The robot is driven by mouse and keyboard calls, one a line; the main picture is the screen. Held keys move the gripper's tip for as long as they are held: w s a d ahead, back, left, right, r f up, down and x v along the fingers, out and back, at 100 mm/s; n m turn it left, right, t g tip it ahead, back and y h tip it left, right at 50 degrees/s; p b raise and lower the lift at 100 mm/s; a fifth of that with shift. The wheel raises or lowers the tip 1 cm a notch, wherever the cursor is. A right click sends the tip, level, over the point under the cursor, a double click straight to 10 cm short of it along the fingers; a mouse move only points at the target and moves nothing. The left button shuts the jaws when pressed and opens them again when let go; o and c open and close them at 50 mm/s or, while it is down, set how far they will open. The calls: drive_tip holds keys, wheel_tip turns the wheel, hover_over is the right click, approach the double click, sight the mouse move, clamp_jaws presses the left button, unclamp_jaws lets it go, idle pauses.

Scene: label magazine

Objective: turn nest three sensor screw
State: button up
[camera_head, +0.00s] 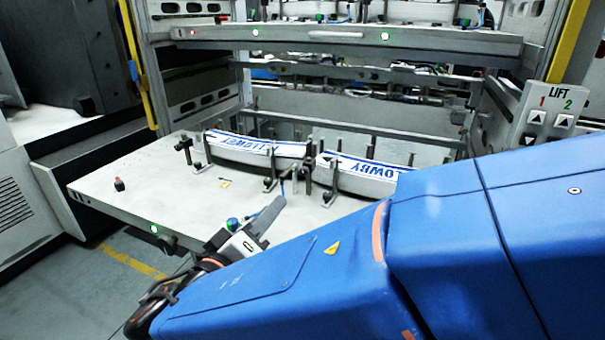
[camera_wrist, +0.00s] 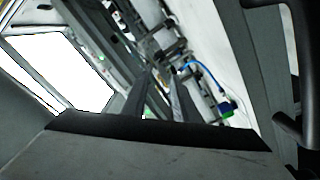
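My gripper (camera_head: 281,199) reaches over the front of a pale shelf (camera_head: 110,193). In the wrist view its two dark fingers (camera_wrist: 162,75) stand apart with a narrow gap and nothing visible between them. A small blue and green part (camera_head: 232,223), perhaps a sensor, is beside the gripper near the shelf's front edge. A similar blue-green part (camera_wrist: 226,108) with a blue cable (camera_wrist: 205,75) shows right of the fingers in the wrist view. The label stacks stand in nests: a left stack (camera_head: 255,150) and a right stack (camera_head: 362,174). I cannot make out nest numbers or a sensor screw.
Dark posts and clamps (camera_head: 184,147) surround the stacks. An upper shelf (camera_head: 345,39) hangs above. A lift button panel (camera_head: 550,118) is at right.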

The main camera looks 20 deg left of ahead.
sight(303, 173)
drive_tip(key=w, duration=1)
drive_tip(key=w+d, duration=0.1)
drive_tip(key=w, duration=0.4)
drive_tip(key=shift+w+d, duration=0.1)
drive_tip(key=shift+w, duration=0.05)
drive_tip(key=shift+c, duration=0.6)
clamp_jaws()
